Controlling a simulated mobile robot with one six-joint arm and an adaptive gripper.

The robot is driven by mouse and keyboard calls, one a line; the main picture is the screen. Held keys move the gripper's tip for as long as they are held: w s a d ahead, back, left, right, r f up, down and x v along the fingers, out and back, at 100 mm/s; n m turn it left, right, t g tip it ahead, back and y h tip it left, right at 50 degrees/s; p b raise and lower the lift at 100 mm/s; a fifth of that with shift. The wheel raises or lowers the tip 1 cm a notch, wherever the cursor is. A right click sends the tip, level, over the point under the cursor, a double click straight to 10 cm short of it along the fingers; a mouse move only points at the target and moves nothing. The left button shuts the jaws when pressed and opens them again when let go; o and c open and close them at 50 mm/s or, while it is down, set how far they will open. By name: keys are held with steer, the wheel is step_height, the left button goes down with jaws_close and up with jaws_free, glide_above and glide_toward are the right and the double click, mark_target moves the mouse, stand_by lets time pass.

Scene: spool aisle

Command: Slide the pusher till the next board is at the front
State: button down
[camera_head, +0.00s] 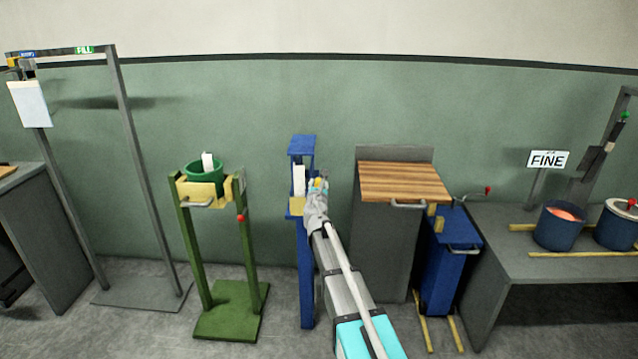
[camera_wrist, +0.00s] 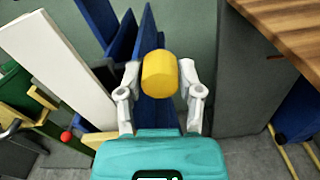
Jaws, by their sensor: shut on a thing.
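In the wrist view a yellow round knob (camera_wrist: 160,73), which looks like the pusher's handle, sits between the two grey fingers of my gripper (camera_wrist: 161,82). The fingers are shut on it. Blue upright panels (camera_wrist: 148,40) stand behind it. A long white board (camera_wrist: 58,65) leans across the left of that view, apart from the fingers. In the head view the blue stand (camera_head: 307,270) holds a white board (camera_head: 299,180) upright, with my gripper (camera_head: 318,186) at its right side. Any further boards and the pusher's slide are hidden.
A green stand (camera_head: 250,245) with a green pot (camera_head: 203,172) is at left. A grey cabinet with a wooden top (camera_head: 400,180) stands close on the right, beside a blue cart (camera_head: 447,265).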

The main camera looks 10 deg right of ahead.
steer(key=shift+w, duration=0.1)
steer(key=shift+c, duration=1.3)
jaws_free()
steer(key=v, duration=1.2)
